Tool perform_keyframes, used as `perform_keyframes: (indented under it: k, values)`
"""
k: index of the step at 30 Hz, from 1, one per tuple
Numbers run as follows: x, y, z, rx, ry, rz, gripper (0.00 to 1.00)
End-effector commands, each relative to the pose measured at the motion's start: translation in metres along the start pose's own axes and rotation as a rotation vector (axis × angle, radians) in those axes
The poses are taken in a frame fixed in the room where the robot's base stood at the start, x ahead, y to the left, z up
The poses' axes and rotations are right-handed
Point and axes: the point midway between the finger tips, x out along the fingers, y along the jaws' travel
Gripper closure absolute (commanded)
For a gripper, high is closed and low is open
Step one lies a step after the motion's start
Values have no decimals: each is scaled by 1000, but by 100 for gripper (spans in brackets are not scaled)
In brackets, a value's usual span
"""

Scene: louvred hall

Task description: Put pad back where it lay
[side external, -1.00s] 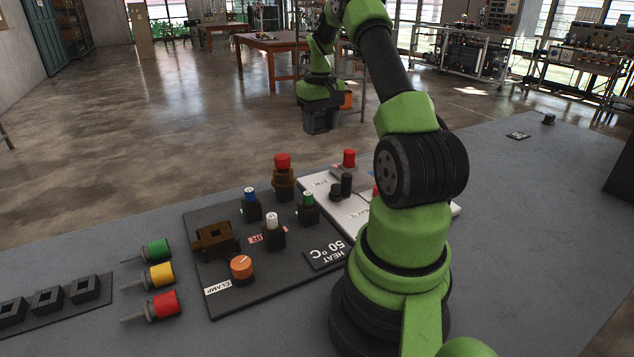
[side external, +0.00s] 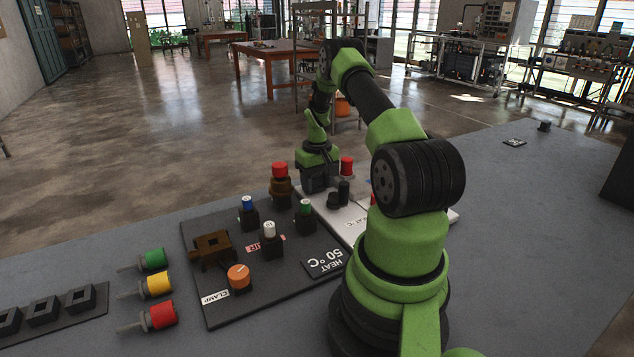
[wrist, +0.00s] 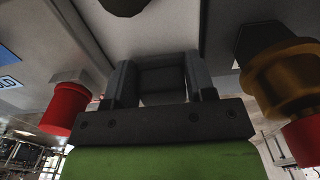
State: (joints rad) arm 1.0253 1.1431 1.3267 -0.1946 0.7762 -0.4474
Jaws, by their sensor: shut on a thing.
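My gripper (side external: 318,180) is low at the left back edge of the white panel (side external: 385,235), between a brass fitting with a red cap and a red button. In the wrist view, my gripper (wrist: 162,85) has its two fingers closed on a dark grey block (wrist: 163,78), which appears to be the pad. The block lies between the fingers, close to a pale surface; I cannot tell whether it touches. In the side external view the pad is hidden or too dark to separate from the jaws.
The red-capped brass fitting (side external: 280,182) stands close left of my gripper, the red button (side external: 347,165) close right. Dark posts (side external: 343,192) stand in front. The dark board (side external: 215,310) carries several knobs. Green, yellow and red plugs (side external: 158,316) lie left. The right tabletop is mostly clear.

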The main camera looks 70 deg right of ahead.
Motion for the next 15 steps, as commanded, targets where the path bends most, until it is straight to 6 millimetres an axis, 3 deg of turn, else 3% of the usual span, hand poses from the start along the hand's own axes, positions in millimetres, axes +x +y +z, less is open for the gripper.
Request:
perform_keyframes:
  k: [9,10,12,13,15]
  values:
    - [2,0,0,1,0,0,72]
    - [3,0,0,1,0,0,48]
    - [2,0,0,1,0,0,31]
    - [2,0,0,1,0,0,25]
    - [2,0,0,1,0,0,24]
